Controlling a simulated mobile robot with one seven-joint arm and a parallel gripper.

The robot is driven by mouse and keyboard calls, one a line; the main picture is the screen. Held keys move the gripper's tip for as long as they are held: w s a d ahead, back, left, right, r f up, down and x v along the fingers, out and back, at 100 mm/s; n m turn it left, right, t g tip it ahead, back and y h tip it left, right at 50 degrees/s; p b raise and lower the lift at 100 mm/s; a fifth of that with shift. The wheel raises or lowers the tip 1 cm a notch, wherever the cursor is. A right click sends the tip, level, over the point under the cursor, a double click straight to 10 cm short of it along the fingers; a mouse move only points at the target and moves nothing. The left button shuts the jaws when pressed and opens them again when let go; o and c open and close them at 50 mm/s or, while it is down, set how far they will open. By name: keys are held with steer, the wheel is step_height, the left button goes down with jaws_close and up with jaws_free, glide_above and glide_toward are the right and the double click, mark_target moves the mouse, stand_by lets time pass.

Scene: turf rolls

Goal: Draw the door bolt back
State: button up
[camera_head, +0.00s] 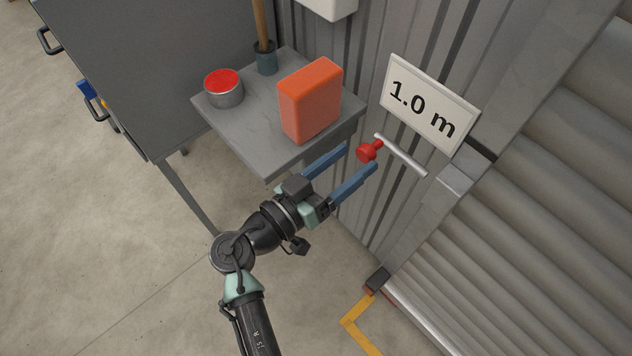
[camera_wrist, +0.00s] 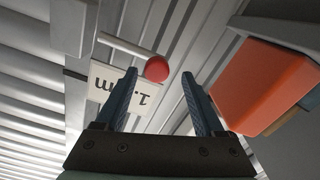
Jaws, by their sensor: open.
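The door bolt is a thin pale rod (camera_head: 404,157) with a red knob (camera_head: 368,150) near its left end, on the corrugated wall beside the shutter door (camera_head: 540,210). In the wrist view the red knob (camera_wrist: 157,69) shows ahead of the fingertips, and the rod (camera_wrist: 125,44) runs left from it. My gripper (camera_head: 361,158) is open, with its two blue fingers pointing at the knob. In the wrist view my gripper (camera_wrist: 158,75) has the knob roughly between the finger lines. I cannot tell whether the fingertips reach around it.
A grey shelf (camera_head: 243,131) left of the gripper holds an orange box (camera_head: 311,100), close to the upper finger, and a red-topped tin (camera_head: 223,87). A "1.0 m" sign (camera_head: 428,104) hangs above the bolt. A dark bracket (camera_head: 377,280) stands at the shutter's foot.

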steer(key=v, duration=0.9)
steer(key=shift+b, duration=0.45)
steer(key=shift+a, duration=0.15)
steer(key=w+r+n+t+y, duration=0.1)
steer(key=w+r+t+y, duration=0.25)
steer(key=w+r, duration=0.45)
steer(key=w+r+n+t+y, duration=0.15)
steer(key=w+r+y, duration=0.25)
steer(key=r, duration=0.8)
steer(key=s+r+n+t+y+p, duration=0.1)
steer(key=s+r+t+y+p, duration=0.1)
steer(key=r, duration=1.2)
steer(key=s+r+n+t+y+p, duration=0.2)
steer(key=s+r+t+p, duration=0.3)
steer(key=r, duration=0.9)
steer(key=s+r+n+t+y+p, duration=0.1)
steer(key=s+r+t+p, duration=0.3)
steer(key=r, duration=1.1)
steer(key=shift+s+y+p, duration=0.85)
steer(key=shift+s+p, duration=0.25)
steer(key=shift+s, duration=0.05)
